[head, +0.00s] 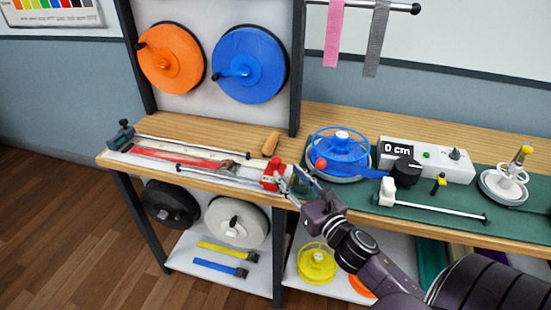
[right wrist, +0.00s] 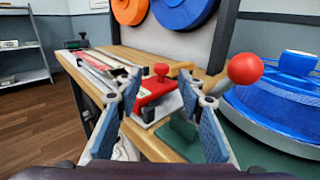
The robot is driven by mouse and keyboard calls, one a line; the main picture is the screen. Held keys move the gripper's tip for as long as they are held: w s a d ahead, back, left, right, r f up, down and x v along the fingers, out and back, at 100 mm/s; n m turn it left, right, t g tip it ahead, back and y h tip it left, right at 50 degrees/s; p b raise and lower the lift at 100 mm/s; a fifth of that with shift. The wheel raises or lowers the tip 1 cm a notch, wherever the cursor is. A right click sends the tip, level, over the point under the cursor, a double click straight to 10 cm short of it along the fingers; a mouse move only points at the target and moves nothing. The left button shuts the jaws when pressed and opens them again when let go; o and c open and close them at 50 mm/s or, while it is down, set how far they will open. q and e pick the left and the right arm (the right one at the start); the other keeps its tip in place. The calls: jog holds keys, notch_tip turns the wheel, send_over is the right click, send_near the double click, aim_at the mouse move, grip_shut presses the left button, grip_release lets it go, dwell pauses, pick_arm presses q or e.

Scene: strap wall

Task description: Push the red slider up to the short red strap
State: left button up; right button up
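The red slider (head: 275,178) is a red block with a round red knob. It sits at the right end of the measuring rail, and it also shows in the right wrist view (right wrist: 154,92). The red strap (head: 178,156) lies flat along the rail, to the left of the slider with a gap between them. My right gripper (head: 295,184) is just to the right of the slider. In the right wrist view its blue-padded fingers (right wrist: 160,112) are spread, with the slider ahead between them. I cannot tell whether they touch it. My left gripper is out of view.
A blue reel (head: 341,152) with a red knob stands close to the right of my right gripper. A wooden handle (head: 270,143) lies behind the rail. A grey clamp (head: 122,134) stands at the rail's left end. A "0 cm" display (head: 397,150) is further right.

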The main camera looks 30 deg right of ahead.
aim_at(279, 162)
jog(key=w, duration=0.5)
jog(key=w+d+p, duration=0.1)
jog(key=w, duration=0.2)
jog(key=shift+f, duration=0.1)
grip_shut()
